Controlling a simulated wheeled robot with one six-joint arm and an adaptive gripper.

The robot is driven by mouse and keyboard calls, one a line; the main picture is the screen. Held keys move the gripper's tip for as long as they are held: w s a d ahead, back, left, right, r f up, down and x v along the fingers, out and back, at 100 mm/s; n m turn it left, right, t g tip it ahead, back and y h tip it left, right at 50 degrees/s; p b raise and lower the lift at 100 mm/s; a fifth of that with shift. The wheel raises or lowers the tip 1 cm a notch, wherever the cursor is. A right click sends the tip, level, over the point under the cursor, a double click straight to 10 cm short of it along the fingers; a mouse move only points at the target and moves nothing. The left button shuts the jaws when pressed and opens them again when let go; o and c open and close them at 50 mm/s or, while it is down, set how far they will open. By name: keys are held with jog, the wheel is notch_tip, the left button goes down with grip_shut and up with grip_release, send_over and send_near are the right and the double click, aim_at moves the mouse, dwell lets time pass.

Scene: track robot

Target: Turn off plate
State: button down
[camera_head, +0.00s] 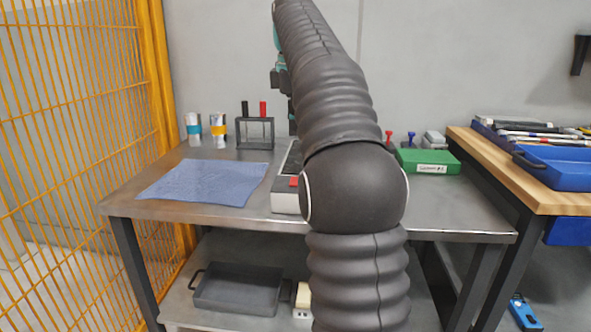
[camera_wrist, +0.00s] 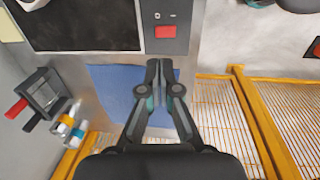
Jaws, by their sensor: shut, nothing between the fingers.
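The plate is a grey device with a black top (camera_wrist: 80,25), at the upper left of the wrist view. Its grey control panel (camera_wrist: 183,50) carries a red switch (camera_wrist: 166,32) with small markings above it. In the head view, my arm hides most of the plate; its grey front corner (camera_head: 284,204) and the red switch (camera_head: 294,181) show beside my arm. My gripper (camera_wrist: 158,66) is shut and empty. Its fingertips appear just below the red switch in the wrist view, over the panel's edge; I cannot tell their height or any contact.
A blue cloth (camera_head: 205,182) lies left of the plate on the metal table (camera_head: 130,207). Two cans (camera_head: 194,130) and a rack (camera_head: 255,134) with black and red items stand behind it. A green box (camera_head: 428,162) is at right. A yellow fence (camera_head: 75,130) borders the left side.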

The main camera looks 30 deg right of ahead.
jog(key=f+b, duration=0.1)
jog(key=f, duration=0.2)
jog(key=f+b, duration=0.1)
jog(key=f, duration=0.2)
jog(key=f+b, duration=0.1)
jog(key=f, duration=0.2)
jog(key=shift+w+d+f, duration=0.25)
jog(key=shift+w+d, duration=0.05)
jog(key=shift+w, duration=0.1)
jog(key=shift+w+d+f, duration=0.1)
jog(key=shift+w+f, duration=0.05)
jog(key=shift+f, duration=0.75)
jog(key=shift+f, duration=0.2)
jog(key=shift+s+a+r, duration=0.1)
jog(key=shift+s+a, duration=0.3)
jog(key=shift+s, duration=0.2)
jog(key=shift+r, duration=0.1)
notch_tip(320, 180, up, 14)
jog(key=s+a+p, duration=0.1)
jog(key=p, duration=0.2)
jog(key=shift+s+p, duration=0.2)
jog(key=shift+p, duration=0.1)
